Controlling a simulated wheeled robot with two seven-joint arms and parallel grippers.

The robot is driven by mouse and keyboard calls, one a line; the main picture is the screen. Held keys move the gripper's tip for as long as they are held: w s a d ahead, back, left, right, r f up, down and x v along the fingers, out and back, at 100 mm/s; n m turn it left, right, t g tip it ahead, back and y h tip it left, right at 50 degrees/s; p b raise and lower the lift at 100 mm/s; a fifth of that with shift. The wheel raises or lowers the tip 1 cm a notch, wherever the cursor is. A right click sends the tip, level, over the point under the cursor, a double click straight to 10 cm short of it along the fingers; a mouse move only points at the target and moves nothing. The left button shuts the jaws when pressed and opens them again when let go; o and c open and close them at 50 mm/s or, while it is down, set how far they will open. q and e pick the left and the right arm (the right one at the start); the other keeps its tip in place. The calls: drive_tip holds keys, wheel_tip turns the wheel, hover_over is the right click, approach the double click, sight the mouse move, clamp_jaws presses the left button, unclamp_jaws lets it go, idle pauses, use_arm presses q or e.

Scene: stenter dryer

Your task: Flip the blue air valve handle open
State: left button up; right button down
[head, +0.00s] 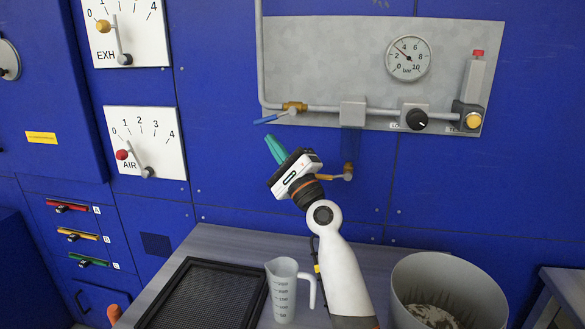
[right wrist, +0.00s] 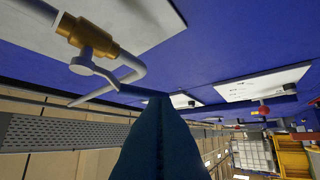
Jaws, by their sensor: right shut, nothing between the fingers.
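The blue air valve handle (head: 272,117) points left and slightly down from its brass valve (head: 294,106) on the grey panel's pipe. In the right wrist view, the brass valve (right wrist: 87,36) is at upper left, and the handle (right wrist: 108,76) slants from it toward my fingertips. My right gripper (head: 276,149) has teal fingers, shut and empty, pointing up and left. In the head view its tips are just below the handle; whether they touch it I cannot tell. The shut fingers (right wrist: 159,105) fill the lower middle of the right wrist view. My left gripper is not in view.
The panel carries a gauge (head: 408,57), a black knob (head: 416,119) and a yellow button (head: 473,120). Another brass valve (head: 348,171) hangs below. On the table stand a measuring jug (head: 283,290), a black mesh tray (head: 207,296) and a grey bucket (head: 440,268).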

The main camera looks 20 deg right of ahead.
drive_tip(key=a+v, duration=0.1)
drive_tip(key=v, duration=0.5)
drive_tip(key=shift+s+d+f+b, duration=0.2)
drive_tip(key=shift+f+b, duration=0.2)
